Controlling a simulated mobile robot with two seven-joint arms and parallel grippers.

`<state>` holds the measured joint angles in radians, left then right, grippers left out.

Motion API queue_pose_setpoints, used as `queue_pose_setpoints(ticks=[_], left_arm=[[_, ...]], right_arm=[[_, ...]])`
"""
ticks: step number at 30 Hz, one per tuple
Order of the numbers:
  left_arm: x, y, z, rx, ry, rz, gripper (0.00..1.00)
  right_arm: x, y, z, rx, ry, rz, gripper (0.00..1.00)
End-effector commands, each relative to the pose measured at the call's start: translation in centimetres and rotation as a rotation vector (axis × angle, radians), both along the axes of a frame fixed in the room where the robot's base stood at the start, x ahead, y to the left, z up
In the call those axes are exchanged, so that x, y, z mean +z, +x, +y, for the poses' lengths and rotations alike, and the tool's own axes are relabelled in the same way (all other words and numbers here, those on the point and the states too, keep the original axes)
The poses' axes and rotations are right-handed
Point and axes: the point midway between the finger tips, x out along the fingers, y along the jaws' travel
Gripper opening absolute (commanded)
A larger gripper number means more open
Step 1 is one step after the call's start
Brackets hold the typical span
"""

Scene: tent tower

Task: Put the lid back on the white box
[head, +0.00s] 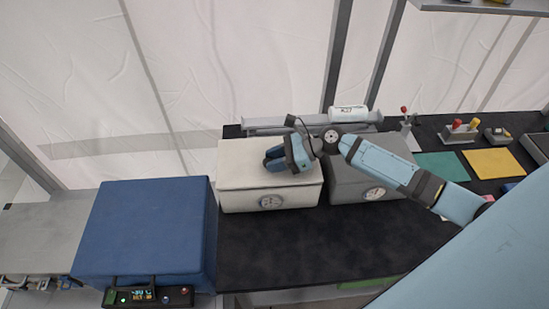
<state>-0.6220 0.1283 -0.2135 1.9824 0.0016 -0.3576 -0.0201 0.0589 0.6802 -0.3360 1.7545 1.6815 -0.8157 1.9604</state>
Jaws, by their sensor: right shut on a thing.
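The white box (243,202) stands on the black bench top with a round dial on its front. Its pale flat lid (243,168) lies over the top, with a thin seam along the front edge. From this view I cannot tell whether it is fully seated. My right gripper (274,160) reaches in from the right and is shut on the lid near its middle, its blue fingers hiding the part they grip. My left gripper is not in view.
A grey box (345,183) with a dial stands close on the right, under my right arm. A large blue case (145,230) is at the left. A white cylinder (348,114) lies on a rail behind. The black bench top (300,245) in front is clear.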

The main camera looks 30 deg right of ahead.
Motion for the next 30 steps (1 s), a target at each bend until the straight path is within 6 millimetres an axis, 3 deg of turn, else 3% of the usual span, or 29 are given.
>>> queue_pose_setpoints(ticks=[30], left_arm=[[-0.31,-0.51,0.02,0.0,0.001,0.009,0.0]], right_arm=[[-0.68,0.03,-0.02,-0.001,0.0,0.0,0.04]])
